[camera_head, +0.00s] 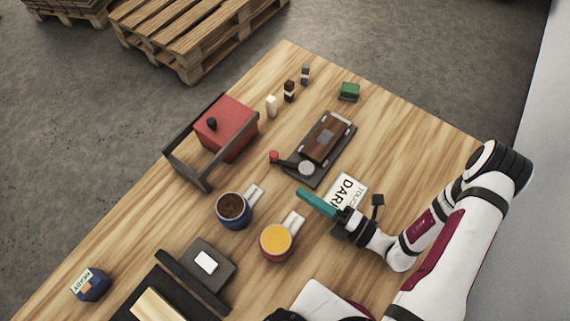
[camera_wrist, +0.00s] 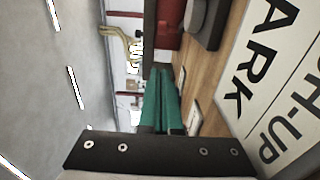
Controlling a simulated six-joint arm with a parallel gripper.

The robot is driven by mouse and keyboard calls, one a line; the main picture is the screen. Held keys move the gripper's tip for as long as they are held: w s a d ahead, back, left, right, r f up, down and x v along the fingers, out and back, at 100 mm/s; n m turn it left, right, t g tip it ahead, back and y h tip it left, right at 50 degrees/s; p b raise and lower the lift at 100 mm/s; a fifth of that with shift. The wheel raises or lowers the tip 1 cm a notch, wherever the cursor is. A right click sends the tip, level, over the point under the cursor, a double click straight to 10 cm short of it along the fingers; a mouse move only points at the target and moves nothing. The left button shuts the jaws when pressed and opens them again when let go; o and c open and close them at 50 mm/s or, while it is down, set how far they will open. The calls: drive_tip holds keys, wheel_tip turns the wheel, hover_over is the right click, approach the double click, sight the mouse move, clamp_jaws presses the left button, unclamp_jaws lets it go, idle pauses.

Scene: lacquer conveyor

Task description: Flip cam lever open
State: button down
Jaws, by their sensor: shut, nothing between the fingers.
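The cam lever (camera_head: 289,162) is a dark arm with a red knob (camera_head: 274,156) at its left end and a grey round pivot (camera_head: 306,168) at its right. It lies across the near end of a dark fixture plate (camera_head: 318,180), which carries a brown wooden panel (camera_head: 326,136). My gripper (camera_head: 302,193) has teal fingers, shut and empty, pointing left over the table, nearer the camera than the lever and apart from it. In the wrist view the shut fingers (camera_wrist: 163,85) show in the middle, with part of the dark fixture and a grey disc (camera_wrist: 205,14) above.
A "TOUCH-UP DARK" card (camera_head: 347,188) lies beside my gripper. Two cups, one brown-filled (camera_head: 233,209) and one yellow-filled (camera_head: 276,241), stand nearby at lower left. A red box (camera_head: 226,127) in a dark frame stands left of the fixture. A green block (camera_head: 348,91) sits farther back.

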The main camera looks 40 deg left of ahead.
sight(292, 162)
drive_tip(key=a, duration=0.5)
drive_tip(key=shift+s+a, duration=0.2)
drive_tip(key=shift+a, duration=0.2)
drive_tip(key=shift+w+a, duration=1.25)
drive_tip(key=shift+w, duration=0.2)
